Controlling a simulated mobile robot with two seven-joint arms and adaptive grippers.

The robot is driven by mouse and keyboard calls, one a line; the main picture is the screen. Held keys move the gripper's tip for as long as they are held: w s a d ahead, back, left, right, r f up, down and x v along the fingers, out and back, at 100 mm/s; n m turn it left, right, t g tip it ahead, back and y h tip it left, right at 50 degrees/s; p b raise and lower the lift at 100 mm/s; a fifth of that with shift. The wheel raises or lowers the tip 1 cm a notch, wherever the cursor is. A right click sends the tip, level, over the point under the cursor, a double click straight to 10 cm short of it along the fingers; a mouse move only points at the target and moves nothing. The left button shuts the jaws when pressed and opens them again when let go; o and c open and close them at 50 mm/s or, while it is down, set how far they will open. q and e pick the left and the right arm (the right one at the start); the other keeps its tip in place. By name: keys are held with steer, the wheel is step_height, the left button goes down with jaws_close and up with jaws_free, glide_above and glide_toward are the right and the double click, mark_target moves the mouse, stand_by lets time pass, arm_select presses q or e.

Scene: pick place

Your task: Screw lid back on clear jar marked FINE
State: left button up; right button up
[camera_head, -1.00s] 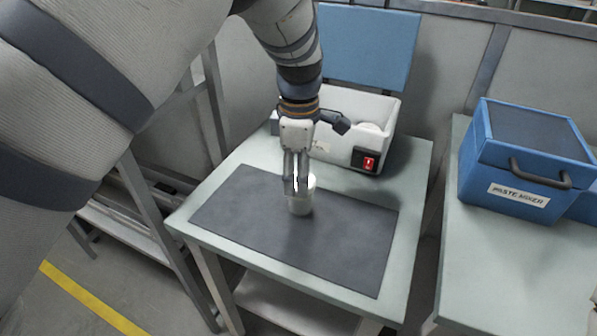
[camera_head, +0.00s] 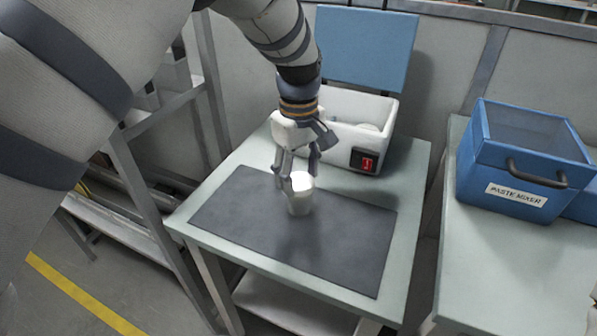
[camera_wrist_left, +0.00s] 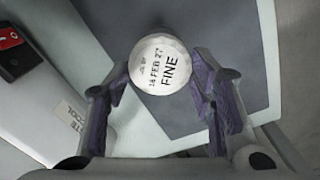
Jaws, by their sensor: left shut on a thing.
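The small pale jar (camera_head: 299,203) stands upright on the dark mat (camera_head: 340,235). Its white lid (camera_head: 302,181) is on top; in the left wrist view the lid (camera_wrist_left: 160,62) reads "14 FEB 27" and "FINE". My left gripper (camera_head: 298,177) comes down over the jar from above, with one finger on each side of the lid. It is shut on the lid, and the fingers (camera_wrist_left: 160,72) flank its rim in the left wrist view. The jar's body is hidden under the lid there. I cannot tell how tightly the lid sits. My right gripper is not in view.
A white open box (camera_head: 345,133) with a red switch (camera_head: 367,163) stands at the back of the table (camera_head: 412,205). A blue paste mixer (camera_head: 520,160) stands on the right-hand bench (camera_head: 500,260). The mat is clear around the jar.

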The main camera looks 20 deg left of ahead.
arm_select(q)
steer(key=m, duration=0.4)
steer(key=shift+d, duration=0.1)
steer(key=m, duration=0.4)
steer(key=shift+m, duration=0.8)
steer(key=m, duration=0.5)
steer(key=shift+d, duration=0.1)
steer(key=m, duration=0.5)
steer(key=shift+m, duration=0.3)
steer(key=o, duration=1)
steer(key=shift+d, duration=0.1)
